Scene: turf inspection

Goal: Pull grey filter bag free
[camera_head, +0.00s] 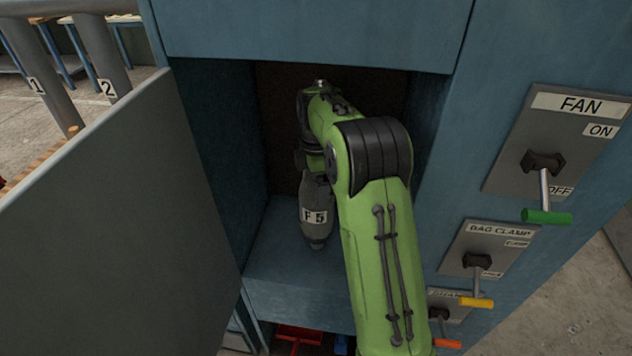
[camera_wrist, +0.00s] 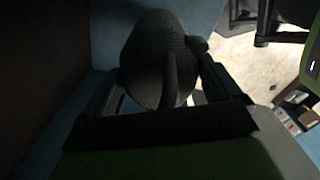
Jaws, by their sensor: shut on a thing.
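The grey filter bag (camera_head: 316,218) is labelled F 5 and hangs upright inside the open blue cabinet compartment. Its tapered lower end is just above or on the compartment floor; I cannot tell which. My gripper (camera_wrist: 162,72) is shut on the top of the bag. The wrist view shows the bag's dark woven body (camera_wrist: 150,50) between the two fingers, with a strap-like loop across it. My arm hides the bag's upper right side in the head view. Whether anything still holds the bag at its top is hidden.
An open grey door (camera_head: 110,230) stands at the left. The cabinet's right face carries the fan lever (camera_head: 546,217), down by OFF, the bag clamp lever (camera_head: 477,302), also down, and an orange-handled lever (camera_head: 446,343). The compartment floor (camera_head: 285,268) is bare in front.

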